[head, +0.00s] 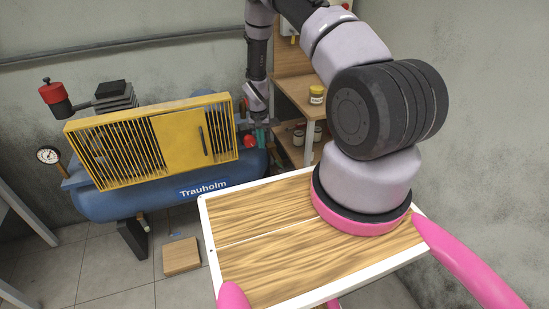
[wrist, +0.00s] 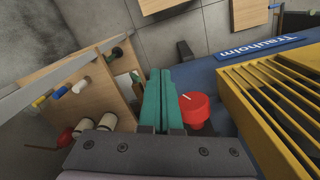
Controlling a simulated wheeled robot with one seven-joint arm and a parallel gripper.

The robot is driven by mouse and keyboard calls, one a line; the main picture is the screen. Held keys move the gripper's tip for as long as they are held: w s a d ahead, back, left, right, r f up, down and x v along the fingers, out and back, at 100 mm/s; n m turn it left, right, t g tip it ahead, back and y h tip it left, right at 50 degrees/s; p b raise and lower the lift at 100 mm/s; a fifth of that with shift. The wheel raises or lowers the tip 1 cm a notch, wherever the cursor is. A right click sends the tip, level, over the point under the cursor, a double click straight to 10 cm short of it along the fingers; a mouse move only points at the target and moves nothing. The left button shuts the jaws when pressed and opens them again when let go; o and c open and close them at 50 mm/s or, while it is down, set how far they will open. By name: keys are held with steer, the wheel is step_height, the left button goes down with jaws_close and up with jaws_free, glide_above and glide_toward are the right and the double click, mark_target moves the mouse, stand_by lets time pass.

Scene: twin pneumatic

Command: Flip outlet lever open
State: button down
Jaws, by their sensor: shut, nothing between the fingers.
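The blue compressor (head: 165,188) with a yellow slatted guard (head: 185,135) stands at the left in the head view. A red knob (head: 249,141) sits at its right end. The red knob, with a white mark, is close beside the right finger in the wrist view (wrist: 194,110); I cannot tell if they touch. My gripper (wrist: 160,72), with teal fingers, is shut and empty, pointing along the compressor's end. It is small and partly hidden in the head view (head: 261,138). I cannot make out the outlet lever in either view.
Wooden shelves (head: 302,95) with jars stand close behind my gripper; in the wrist view the shelf unit (wrist: 100,85) is at the left. The yellow guard is close at the right (wrist: 265,100). A wooden block (head: 181,256) lies on the floor.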

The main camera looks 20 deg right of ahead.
steer(key=s+f+n+g+h, duration=0.2)
steer(key=s+f+n+h, duration=0.1)
steer(key=s+f+n, duration=0.5)
steer(key=n+t+h, duration=0.7)
steer(key=n+t, duration=0.4)
steer(key=n, duration=1.7)
glide_toward(280, 166)
step_height(280, 166, down, 3)
steer(key=d, duration=0.2)
steer(key=w, duration=0.1)
steer(key=w+d, duration=0.1)
steer(key=w+d+r, duration=0.1)
steer(key=shift+w, duration=0.2)
steer(key=shift+a+y, duration=0.1)
steer(key=shift+y, duration=0.2)
